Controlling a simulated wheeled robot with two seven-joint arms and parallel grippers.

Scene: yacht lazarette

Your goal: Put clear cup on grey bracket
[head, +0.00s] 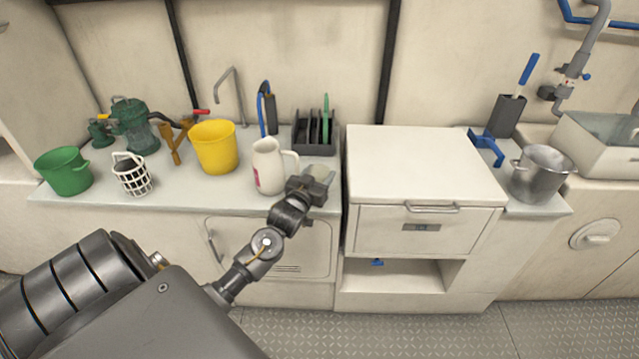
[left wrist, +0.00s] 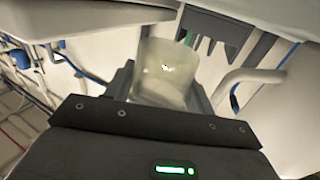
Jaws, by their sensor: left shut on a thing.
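The clear cup (left wrist: 165,72) is pale and translucent, and it sits between the two dark fingers of my left gripper (left wrist: 165,95) in the left wrist view. In the head view my left gripper (head: 316,181) is shut on the cup at the front right of the left counter, just right of the white jug. The cup shows there only as a small pale patch, mostly hidden by the gripper. I cannot single out a grey bracket with certainty. A dark grey slotted rack (head: 316,132) stands behind the gripper at the wall. My right gripper is out of view.
The white jug (head: 270,166) stands close left of the gripper. A yellow bucket (head: 214,148), a green bucket (head: 63,172) and a basket (head: 131,175) stand farther left. The white cabinet (head: 415,165) rises at the right with a bare top. A metal pot (head: 541,175) is beyond it.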

